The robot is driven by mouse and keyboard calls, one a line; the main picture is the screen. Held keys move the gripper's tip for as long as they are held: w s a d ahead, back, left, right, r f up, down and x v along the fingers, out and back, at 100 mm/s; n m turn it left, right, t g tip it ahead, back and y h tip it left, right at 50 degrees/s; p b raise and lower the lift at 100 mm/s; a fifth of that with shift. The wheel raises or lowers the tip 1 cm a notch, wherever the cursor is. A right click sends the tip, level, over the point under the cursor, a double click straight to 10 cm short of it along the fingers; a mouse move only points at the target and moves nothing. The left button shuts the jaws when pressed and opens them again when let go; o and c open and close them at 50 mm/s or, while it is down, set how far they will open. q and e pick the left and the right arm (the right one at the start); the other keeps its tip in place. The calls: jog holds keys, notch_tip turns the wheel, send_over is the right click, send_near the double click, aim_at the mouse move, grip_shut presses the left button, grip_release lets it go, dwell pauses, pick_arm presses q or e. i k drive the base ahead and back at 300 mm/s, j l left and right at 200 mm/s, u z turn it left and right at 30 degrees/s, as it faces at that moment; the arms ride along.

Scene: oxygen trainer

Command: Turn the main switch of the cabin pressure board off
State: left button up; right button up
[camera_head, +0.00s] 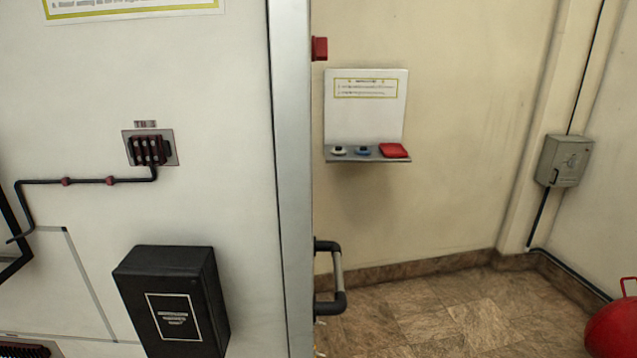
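No board that I can read as the cabin pressure board shows in the head view. A grey wall box (564,160) with a small dark handle on its front hangs on the far wall at the right. Its label is too small to read, so I cannot tell whether it is the main switch. Neither of my grippers is in view.
A white panel (215,80) fills the left side, with a black box (175,305) low on it. Beyond its metal edge are a dark handle (332,280), a small shelf (350,156) with a red item (394,150), and a red round object (615,330). Tiled floor (430,320) is open between.

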aim_at(320, 45)
jog(key=i+l+u, duration=0.2)
jog(key=l+u, duration=0.15)
jog(key=i+l+u, duration=0.1)
jog(key=l+u, duration=0.2)
jog(key=l, duration=0.3)
jog(key=l+u, duration=0.35)
jog(key=l, duration=0.15)
jog(key=k+l+z, duration=0.15)
jog(key=l+z, duration=0.15)
jog(key=k+l+z, duration=0.1)
jog(key=l+z, duration=0.2)
jog(key=l, duration=0.15)
jog(key=l+z, duration=0.3)
jog(key=k+l, duration=0.05)
jog(key=l, duration=0.05)
